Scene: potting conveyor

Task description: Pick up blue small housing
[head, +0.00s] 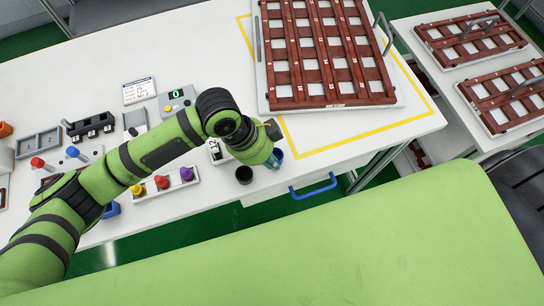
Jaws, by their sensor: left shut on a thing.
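My left arm comes in from the left across the table, and its gripper (272,161) points down near the table's front edge. It is shut on a small blue housing (279,154), of which only a little shows beside the fingers. The wrist hides most of the grip, so I cannot tell whether the housing touches the table. My right gripper is not in view.
A black round cup (244,174) stands just left of the gripper. A rack with yellow, red and purple parts (164,183) lies further left. A red-brown gridded tray (325,55) sits behind, inside yellow tape. A blue handle (313,187) juts from the front edge.

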